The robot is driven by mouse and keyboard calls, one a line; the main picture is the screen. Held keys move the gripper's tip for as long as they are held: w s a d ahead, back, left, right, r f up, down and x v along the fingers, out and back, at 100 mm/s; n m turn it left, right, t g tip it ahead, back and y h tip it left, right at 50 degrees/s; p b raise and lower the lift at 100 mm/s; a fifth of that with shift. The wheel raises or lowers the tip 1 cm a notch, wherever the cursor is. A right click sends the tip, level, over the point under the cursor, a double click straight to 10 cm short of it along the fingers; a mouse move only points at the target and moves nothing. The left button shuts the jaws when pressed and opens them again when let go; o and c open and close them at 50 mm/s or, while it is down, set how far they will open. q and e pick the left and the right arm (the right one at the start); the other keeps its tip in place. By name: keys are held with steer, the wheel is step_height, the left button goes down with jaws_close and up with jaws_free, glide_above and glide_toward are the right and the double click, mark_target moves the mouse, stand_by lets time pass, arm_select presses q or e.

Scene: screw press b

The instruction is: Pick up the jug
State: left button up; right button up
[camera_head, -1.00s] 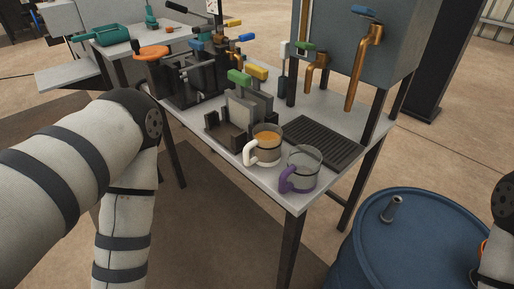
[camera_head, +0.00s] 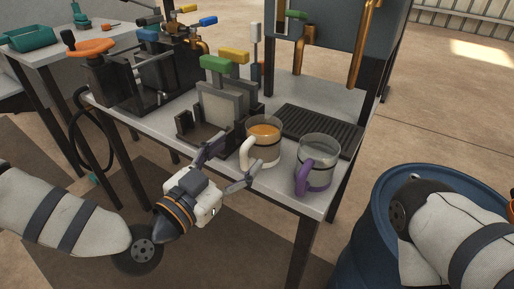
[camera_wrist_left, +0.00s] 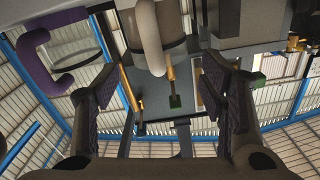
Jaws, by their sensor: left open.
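A clear jug with a white handle (camera_head: 248,152) and orange-brown liquid stands upright near the table's front edge. A second clear jug with a purple handle (camera_head: 304,178) stands to its right and looks empty. My left gripper (camera_head: 238,160) is open in front of the white-handled jug, one finger on either side of the handle's line. In the left wrist view the white handle (camera_wrist_left: 149,40) shows ahead between the open fingers (camera_wrist_left: 160,75), apart from both. The purple handle (camera_wrist_left: 45,55) is at the upper left there. My right gripper is out of view.
The table (camera_head: 285,190) carries a dark drip grate (camera_head: 318,130) behind the jugs and a grey press with a green lever (camera_head: 219,65) to their left. Copper taps (camera_head: 303,50) are at the back. A blue barrel (camera_head: 375,215) stands at right, below my right arm.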

mark_target(248, 140)
arm_select(q)
steer(key=x, duration=0.4)
steer(key=shift+w+d+r, duration=0.2)
jaws_close()
steer(key=shift+r, duration=0.3)
step_height(248, 140, up, 3)
steer(key=shift+p, duration=0.35)
steer(key=s+d+r+p, duration=0.3)
steer(key=s+r, duration=0.6)
steer(key=s, duration=0.4)
steer(key=shift+s+r, duration=0.25)
steer(key=shift+s, duration=0.15)
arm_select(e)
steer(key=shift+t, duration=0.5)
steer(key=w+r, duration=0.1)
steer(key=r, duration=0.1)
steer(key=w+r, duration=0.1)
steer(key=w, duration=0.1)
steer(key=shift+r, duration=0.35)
